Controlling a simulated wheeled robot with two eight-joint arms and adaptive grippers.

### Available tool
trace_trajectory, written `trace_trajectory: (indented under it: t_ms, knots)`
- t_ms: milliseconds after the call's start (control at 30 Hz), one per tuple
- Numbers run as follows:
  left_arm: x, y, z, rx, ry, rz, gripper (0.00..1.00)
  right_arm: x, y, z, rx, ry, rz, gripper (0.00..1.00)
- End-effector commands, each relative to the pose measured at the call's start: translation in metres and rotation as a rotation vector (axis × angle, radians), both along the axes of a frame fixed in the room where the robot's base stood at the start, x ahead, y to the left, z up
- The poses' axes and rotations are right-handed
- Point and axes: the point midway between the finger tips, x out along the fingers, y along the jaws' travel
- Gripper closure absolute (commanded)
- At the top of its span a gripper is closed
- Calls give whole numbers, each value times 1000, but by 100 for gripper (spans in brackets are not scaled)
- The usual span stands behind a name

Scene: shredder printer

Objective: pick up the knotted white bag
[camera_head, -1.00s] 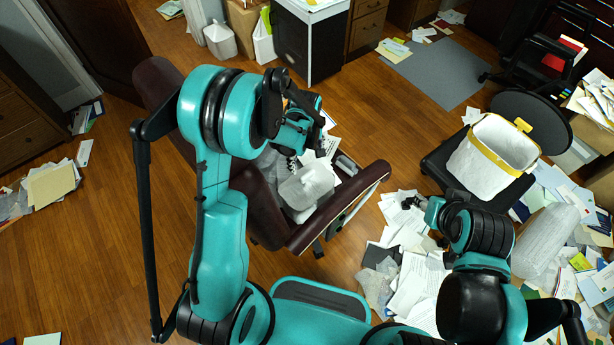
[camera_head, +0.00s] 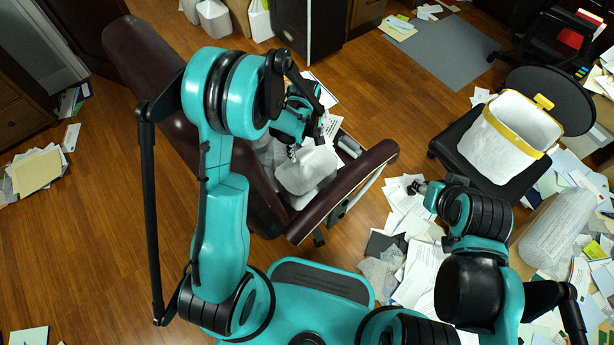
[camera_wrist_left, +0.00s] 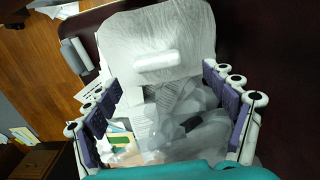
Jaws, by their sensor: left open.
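A white, rounded, bag-like bundle (camera_head: 308,170) lies inside the maroon chair-like furniture (camera_head: 350,187). In the left wrist view it is a broad pale shape (camera_wrist_left: 160,30) with a raised roll (camera_wrist_left: 157,61) across its front. I cannot make out a knot. Crumpled translucent plastic (camera_wrist_left: 190,130) lies nearer the wrist camera. My left gripper (camera_head: 294,145) is over the furniture, beside the bundle. In the left wrist view its fingers (camera_wrist_left: 168,108) are spread, with plastic and papers beneath them and no visible grip. My right gripper (camera_head: 424,212) is low over scattered papers, its jaw gap unclear.
A white bin with a yellow rim (camera_head: 510,125) stands on a dark seat at right. Papers (camera_head: 405,215) and a translucent bag (camera_head: 550,235) cover the floor at right. The wooden floor (camera_head: 120,230) at left is mostly clear.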

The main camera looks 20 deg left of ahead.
Motion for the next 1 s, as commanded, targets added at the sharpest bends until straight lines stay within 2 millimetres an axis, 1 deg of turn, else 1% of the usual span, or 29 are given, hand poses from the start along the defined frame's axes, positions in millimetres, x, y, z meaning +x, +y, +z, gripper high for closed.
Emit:
trace_trajectory:
  t_ms: [33,167,300,400,467,633,667,700,767,800,867,1000]
  knots:
    - [0,0,-7,0,0,0,16,0,0,-4,0,0,0,60]
    - [1,-2,-19,0,0,0,16,0,0,-12,0,0,0,60]
    - [3,-5,-43,0,0,-1,16,0,0,-28,0,0,0,60]
    - [2,-4,-55,0,0,0,16,0,0,-33,0,0,0,60]
    - [2,-4,-58,0,0,0,16,0,0,-34,0,0,0,60]
    - [2,-4,-56,0,0,0,16,0,0,-32,0,0,0,60]
    - [2,-4,-56,0,0,0,18,0,0,-32,0,0,0,60]
    - [2,-4,-56,0,0,0,29,0,0,-32,0,0,0,60]
    - [2,-4,-56,0,0,0,45,0,0,-32,0,0,0,60]
    - [2,-4,-56,0,0,0,55,0,0,-32,0,0,0,60]
    - [2,-4,-56,0,0,0,69,0,0,-32,0,0,0,60]
    - [2,-4,-55,0,0,0,69,0,0,-32,0,0,0,60]
